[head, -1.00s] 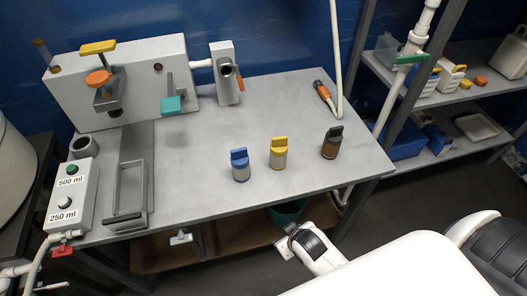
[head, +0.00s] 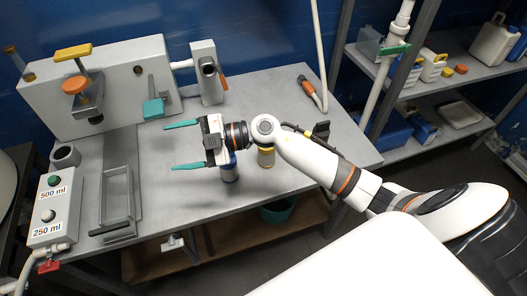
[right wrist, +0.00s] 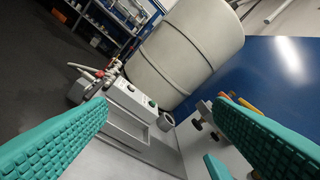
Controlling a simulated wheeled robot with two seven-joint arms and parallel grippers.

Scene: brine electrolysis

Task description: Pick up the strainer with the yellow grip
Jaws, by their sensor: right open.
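My left gripper is not in view.
A similar piece with a blue grip (head: 229,171) stands partly hidden under my right gripper. A grey open frame (head: 117,198) and button box (head: 50,208) are at the left. The table's front middle is clear.

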